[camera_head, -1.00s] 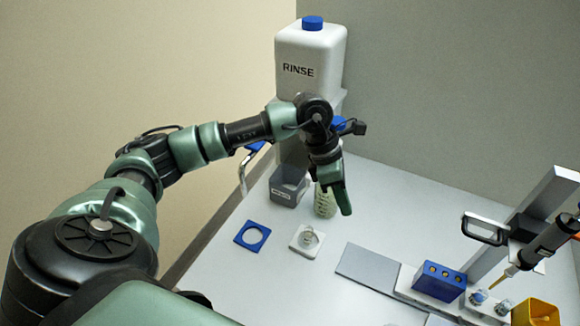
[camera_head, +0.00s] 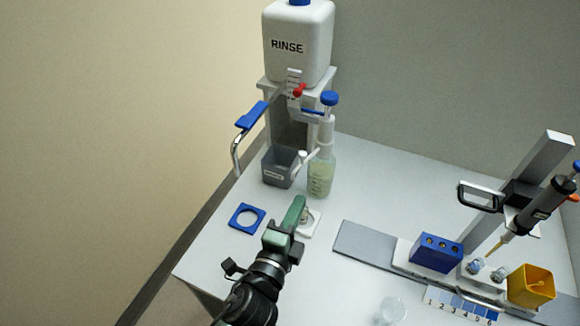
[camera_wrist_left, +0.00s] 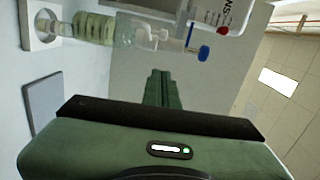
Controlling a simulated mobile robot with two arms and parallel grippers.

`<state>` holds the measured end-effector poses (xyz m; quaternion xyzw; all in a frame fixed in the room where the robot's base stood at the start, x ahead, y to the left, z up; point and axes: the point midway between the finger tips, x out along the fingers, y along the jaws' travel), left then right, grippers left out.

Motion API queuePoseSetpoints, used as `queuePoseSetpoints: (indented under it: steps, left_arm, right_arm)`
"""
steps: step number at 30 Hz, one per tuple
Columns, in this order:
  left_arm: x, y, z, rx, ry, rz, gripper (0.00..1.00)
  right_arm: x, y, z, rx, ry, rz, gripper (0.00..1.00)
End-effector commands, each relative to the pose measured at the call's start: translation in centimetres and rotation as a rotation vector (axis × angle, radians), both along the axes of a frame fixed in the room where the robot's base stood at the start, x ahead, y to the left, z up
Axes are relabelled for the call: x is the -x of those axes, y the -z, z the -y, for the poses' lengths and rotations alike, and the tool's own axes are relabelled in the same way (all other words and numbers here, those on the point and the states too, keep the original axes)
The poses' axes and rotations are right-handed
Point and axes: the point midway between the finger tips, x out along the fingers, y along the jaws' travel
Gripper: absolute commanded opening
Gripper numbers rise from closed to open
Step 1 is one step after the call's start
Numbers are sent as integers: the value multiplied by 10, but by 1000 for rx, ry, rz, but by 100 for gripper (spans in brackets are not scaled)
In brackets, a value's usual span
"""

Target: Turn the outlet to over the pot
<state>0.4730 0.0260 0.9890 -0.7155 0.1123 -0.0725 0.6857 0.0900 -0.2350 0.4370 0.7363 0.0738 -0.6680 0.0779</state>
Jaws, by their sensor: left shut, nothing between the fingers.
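The dispenser bottle (camera_head: 320,178) holds pale green liquid and has a white top with a blue knob (camera_head: 329,98). Its white outlet (camera_head: 311,158) points to the lower left, beside the grey box. The bottle also shows sideways in the left wrist view (camera_wrist_left: 96,28). A small clear pot (camera_head: 305,215) stands on a white square holder (camera_head: 313,225) in front of the bottle, partly hidden by my gripper. My left gripper (camera_head: 298,204) is shut and empty, in front of the pot in the head view and apart from the bottle. My right gripper is not in view.
A grey box (camera_head: 279,167) stands left of the bottle, and a blue ring plate (camera_head: 246,218) lies nearer. The RINSE tank (camera_head: 298,45) is behind, with a blue lever (camera_head: 252,115). A pipette stand, blue block (camera_head: 436,253) and yellow bin (camera_head: 531,286) stand right.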

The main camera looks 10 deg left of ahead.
Motion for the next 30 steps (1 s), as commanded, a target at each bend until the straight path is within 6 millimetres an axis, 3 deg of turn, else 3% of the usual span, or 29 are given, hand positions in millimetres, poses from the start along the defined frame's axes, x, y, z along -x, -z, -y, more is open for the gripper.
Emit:
queuePoseSetpoints:
  steps: [15,21,30]
  left_arm:
    - [-98,0,21,-3,2,6,0]
    - [-119,3,8,-3,3,5,0]
    - [-124,5,5,-1,4,6,0]
  right_arm:
    - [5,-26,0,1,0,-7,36]
    - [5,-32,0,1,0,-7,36]
    - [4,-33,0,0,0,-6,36]
